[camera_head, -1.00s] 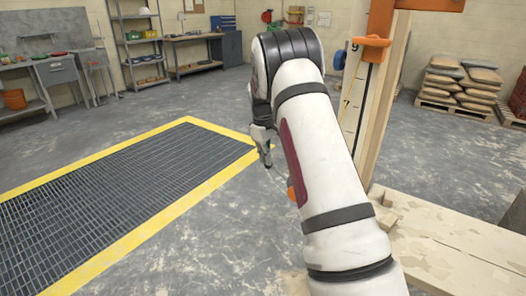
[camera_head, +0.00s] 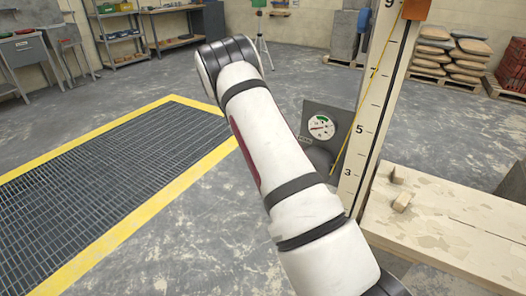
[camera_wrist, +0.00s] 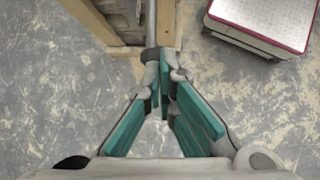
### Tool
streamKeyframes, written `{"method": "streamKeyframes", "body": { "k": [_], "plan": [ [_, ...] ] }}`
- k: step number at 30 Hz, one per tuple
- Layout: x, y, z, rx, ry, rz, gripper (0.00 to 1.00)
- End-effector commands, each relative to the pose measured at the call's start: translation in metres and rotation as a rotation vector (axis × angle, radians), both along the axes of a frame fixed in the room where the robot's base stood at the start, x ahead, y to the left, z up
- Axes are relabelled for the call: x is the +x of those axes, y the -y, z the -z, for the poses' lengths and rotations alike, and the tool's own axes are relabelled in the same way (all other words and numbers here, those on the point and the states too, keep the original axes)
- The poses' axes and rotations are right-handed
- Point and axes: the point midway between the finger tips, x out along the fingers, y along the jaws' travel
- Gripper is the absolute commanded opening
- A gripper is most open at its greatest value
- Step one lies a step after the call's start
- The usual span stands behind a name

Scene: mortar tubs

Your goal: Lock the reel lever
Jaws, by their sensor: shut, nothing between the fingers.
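In the wrist view my gripper (camera_wrist: 165,92) has its teal-padded fingers brought together at the tips, with nothing between them. The tips are just below a grey rod (camera_wrist: 150,25) and the end of a wooden post (camera_wrist: 166,25); I cannot tell whether they touch. In the head view my arm hides the gripper. No reel lever can be made out in either view. A grey panel with a round dial (camera_head: 321,127) stands beside the numbered post (camera_head: 365,125), partly hidden by my arm. A yellow line (camera_head: 372,85) slants up along the post.
An orange part (camera_head: 417,9) is high on the post. A pale wooden bench (camera_head: 450,215) with small blocks (camera_head: 402,201) is at the right. A yellow-edged floor grating (camera_head: 110,185) lies left. The wrist view shows a red-and-white platform (camera_wrist: 262,20) at upper right.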

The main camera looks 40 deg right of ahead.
Motion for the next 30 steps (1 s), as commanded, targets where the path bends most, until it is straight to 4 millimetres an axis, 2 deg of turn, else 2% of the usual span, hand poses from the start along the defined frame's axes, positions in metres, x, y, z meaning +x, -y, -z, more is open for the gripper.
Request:
{"method": "streamKeyframes", "body": {
  "k": [15, 24, 30],
  "plan": [
    [0.0, 0.0, -0.015, 0.002, 0.0, 0.0, 0.0],
    [0.0, 0.0, -0.015, 0.002, 0.0, 0.0, 0.0],
    [-0.002, -0.006, -0.023, 0.003, 0.001, -0.001, 0.0]
  ]
}}
